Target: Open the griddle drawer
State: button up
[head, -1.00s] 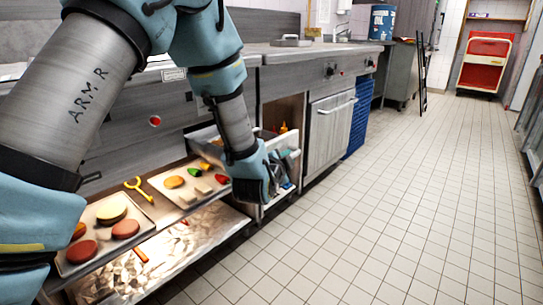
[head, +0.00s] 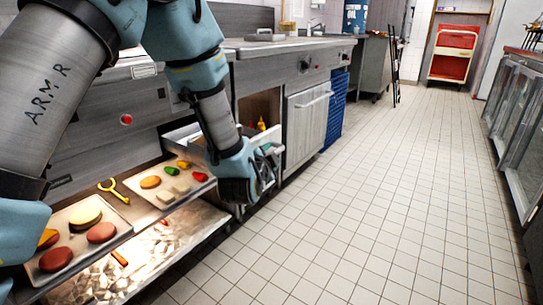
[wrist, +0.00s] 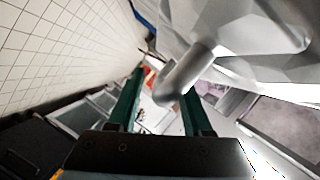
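The griddle drawer (head: 178,140) is a steel drawer below the griddle counter, standing part-way out in the head view. Its front is largely behind my gripper (head: 262,172), which is at the drawer's outer end. In the wrist view my gripper's two green fingers (wrist: 158,100) stand apart with a visible gap. A grey metal handle bar (wrist: 182,76) reaches in between them and covers part of the right finger. Whether the fingers touch the bar cannot be told. A pale metal surface (wrist: 250,45) fills the upper right of that view.
A lower shelf left of the drawer holds trays (head: 152,193) of food and yellow tongs (head: 112,188). A steel oven door (head: 307,122) and blue crates (head: 336,108) stand beyond. The tiled floor (head: 390,190) is clear. Glass-front cabinets (head: 520,125) line the right.

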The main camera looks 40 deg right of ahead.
jog(key=shift+s+a, duration=0.1)
jog(key=v, duration=1)
jog(key=shift+a+p, duration=0.3)
jog(key=shift+p, duration=0.05)
jog(key=shift+s, duration=0.1)
